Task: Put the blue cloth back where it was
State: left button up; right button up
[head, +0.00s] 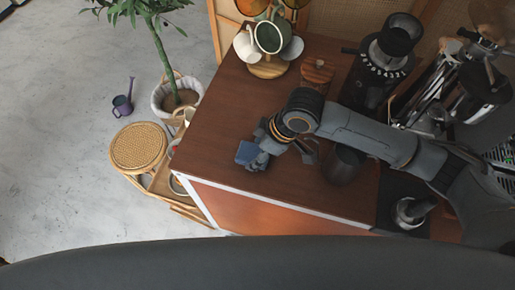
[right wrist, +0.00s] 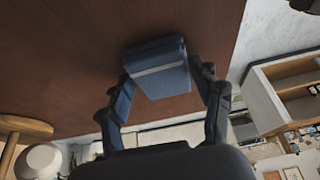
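The folded blue cloth (head: 247,153) is at the left edge of the brown cart top in the head view. In the right wrist view the cloth (right wrist: 158,68) shows as a thick folded block with a pale stripe, between the two fingers. My right gripper (head: 262,150) reaches in from the right, just over the cart top. Whether the cloth touches the wood is hard to tell. My left gripper is not in view.
A mug tree with cups (head: 268,37) stands at the back left. A grinder (head: 383,62) and espresso machine are on the right. A dark cup (head: 343,166) stands near my right forearm. A wicker stool (head: 139,148) is beside the cart. The cart top behind the cloth is clear.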

dwell(0.3)
jog(key=shift+r, duration=0.25)
jog(key=v, duration=1.1)
jog(key=shift+d+r+b, duration=0.2)
jog(key=shift+r+b, duration=0.15)
jog(key=shift+b, duration=0.05)
jog(key=shift+s, duration=0.2)
